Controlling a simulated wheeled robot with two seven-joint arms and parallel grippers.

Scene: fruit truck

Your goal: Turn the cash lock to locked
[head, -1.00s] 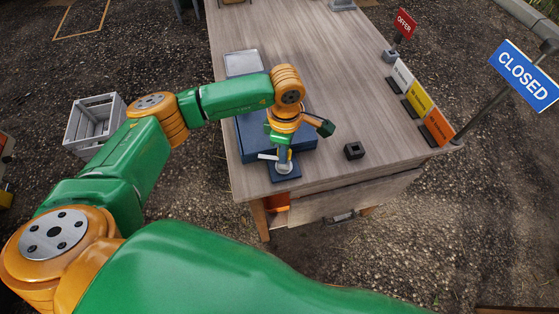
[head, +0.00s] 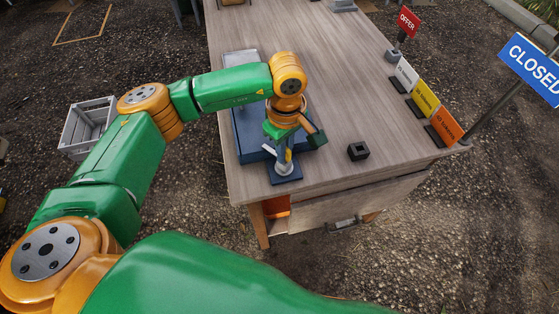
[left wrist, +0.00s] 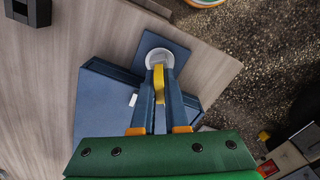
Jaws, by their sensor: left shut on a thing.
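The cash lock shows in the left wrist view as a round silver face (left wrist: 160,58) on a dark blue plate (left wrist: 178,50), with a yellow handle (left wrist: 158,82) standing out from it. In the head view the lock's silver base (head: 284,169) is near the table's front left. My left gripper (left wrist: 159,92) is shut on the yellow handle, with one dark finger on each side of it. In the head view my left gripper (head: 284,157) points down over the lock. My right gripper is not in view.
A dark blue cash box (head: 247,135) is beside the lock. A small black block (head: 357,151) lies to the right on the wooden table (head: 325,95). Several coloured signs stand along the right edge. A white crate (head: 84,130) is on the ground at left.

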